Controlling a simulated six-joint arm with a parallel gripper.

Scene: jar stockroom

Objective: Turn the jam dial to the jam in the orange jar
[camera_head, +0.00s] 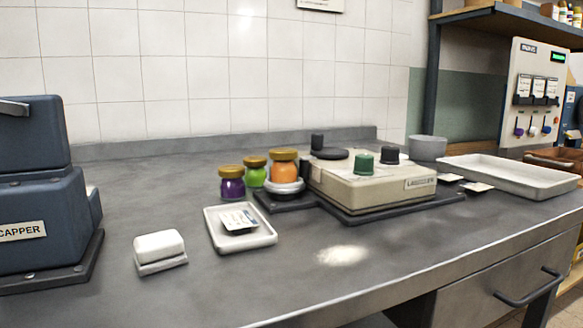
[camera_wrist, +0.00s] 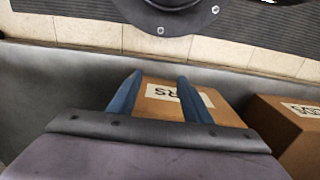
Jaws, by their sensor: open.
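The orange jar (camera_head: 285,166) with a gold lid stands on a round grey seat at the left end of a beige labeller (camera_head: 345,186). A purple jar (camera_head: 232,184) and a green jar (camera_head: 255,172) stand to its left. The labeller top carries a green knob (camera_head: 364,162) and a dark knob (camera_head: 390,154); I cannot tell which is the jam dial, nor read any settings. My gripper (camera_wrist: 159,78) shows only in the wrist view, its two blue fingers apart with nothing held between them, above a cardboard box (camera_wrist: 172,100), far from the labeller.
A blue capper (camera_head: 38,200) stands at the left. A white block (camera_head: 160,250) and a small white tray (camera_head: 262,240) with a label card lie in front. A large white tray (camera_head: 515,178) and grey bowl (camera_head: 427,148) are at the right. A second box (camera_wrist: 290,130) shows in the wrist view.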

